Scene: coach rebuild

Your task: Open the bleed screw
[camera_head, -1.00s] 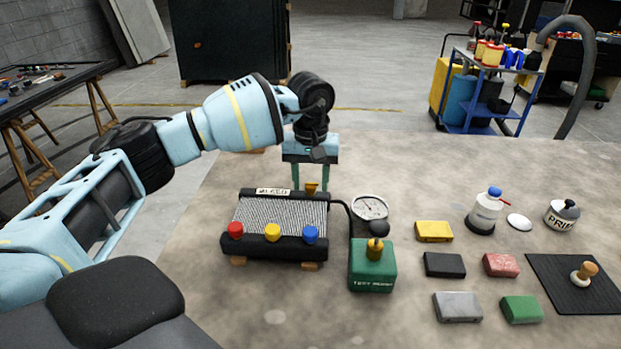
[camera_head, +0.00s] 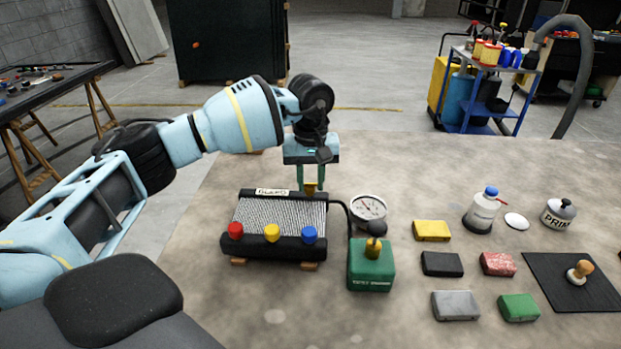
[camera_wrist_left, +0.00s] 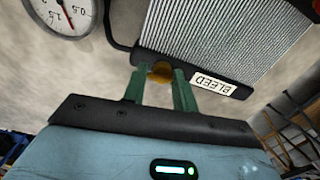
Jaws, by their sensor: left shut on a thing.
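The bleed screw (camera_head: 310,187) is a small brass-coloured knob at the back right edge of the radiator (camera_head: 280,217), near a white BLEED label (camera_head: 272,191). My left gripper (camera_head: 311,184) reaches down from above with its green fingers on either side of the screw. In the left wrist view the fingers (camera_wrist_left: 161,80) are shut on the brass screw (camera_wrist_left: 161,71), beside the BLEED label (camera_wrist_left: 214,84). The fingers cover part of the screw. My right gripper is not in view.
The radiator carries red, yellow and blue caps (camera_head: 271,232) at its front. A round gauge (camera_head: 369,208) and a green test pump (camera_head: 371,266) stand close on its right. Several coloured blocks, a bottle (camera_head: 483,212) and a black mat (camera_head: 560,285) lie farther right.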

